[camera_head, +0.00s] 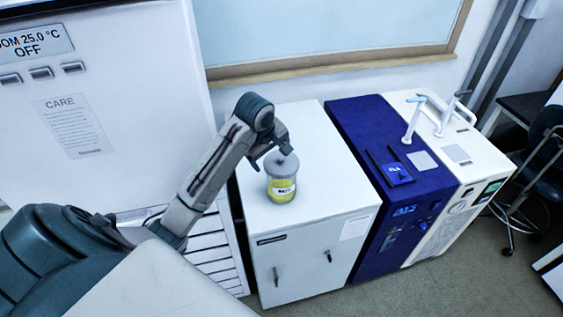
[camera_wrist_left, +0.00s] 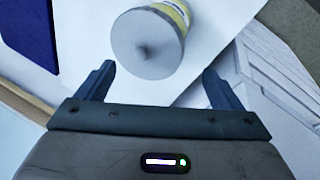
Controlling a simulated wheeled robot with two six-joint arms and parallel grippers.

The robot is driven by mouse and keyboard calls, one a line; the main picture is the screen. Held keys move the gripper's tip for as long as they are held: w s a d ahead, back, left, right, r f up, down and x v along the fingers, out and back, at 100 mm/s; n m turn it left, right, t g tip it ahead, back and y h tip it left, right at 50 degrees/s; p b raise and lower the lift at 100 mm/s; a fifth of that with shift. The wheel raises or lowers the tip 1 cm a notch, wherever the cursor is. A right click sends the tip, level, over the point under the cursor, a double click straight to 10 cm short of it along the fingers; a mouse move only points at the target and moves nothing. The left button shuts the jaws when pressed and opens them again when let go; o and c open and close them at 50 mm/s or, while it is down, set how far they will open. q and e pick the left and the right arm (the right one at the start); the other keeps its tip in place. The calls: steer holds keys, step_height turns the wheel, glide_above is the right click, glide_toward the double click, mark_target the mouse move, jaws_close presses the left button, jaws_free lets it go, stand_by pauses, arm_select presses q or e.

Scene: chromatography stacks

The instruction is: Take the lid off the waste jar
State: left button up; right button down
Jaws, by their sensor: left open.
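The waste jar (camera_head: 282,190) stands upright on top of a white cabinet. It has a yellow label and a grey lid (camera_head: 281,164) with a knob on top. In the left wrist view the grey lid (camera_wrist_left: 146,42) faces the camera, with the jar's yellow label (camera_wrist_left: 176,12) behind it. The lid is on the jar. My left gripper (camera_head: 272,156) is at the lid's height or just above it in the head view. In the left wrist view its two fingers (camera_wrist_left: 157,82) are apart, with the lid beyond their tips and nothing between them. My right gripper is not in view.
The white cabinet (camera_head: 325,185) has clear room on its top around the jar. A dark blue machine (camera_head: 372,130) and a white unit with taps (camera_head: 440,122) stand to its right. A tall white panel (camera_head: 110,130) stands at the left, and a window is behind.

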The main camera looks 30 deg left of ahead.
mark_target(275, 165)
arm_select(q)
steer(key=shift+w+f+p, duration=0.2)
steer(key=shift+f+p, duration=0.2)
steer(key=shift+f, duration=0.1)
steer(key=p+x, duration=0.2)
steer(key=x, duration=0.2)
steer(key=shift+w+a+f, duration=0.1)
steer(key=shift+w+f, duration=0.05)
steer(key=shift+f, duration=0.1)
steer(key=c, duration=1)
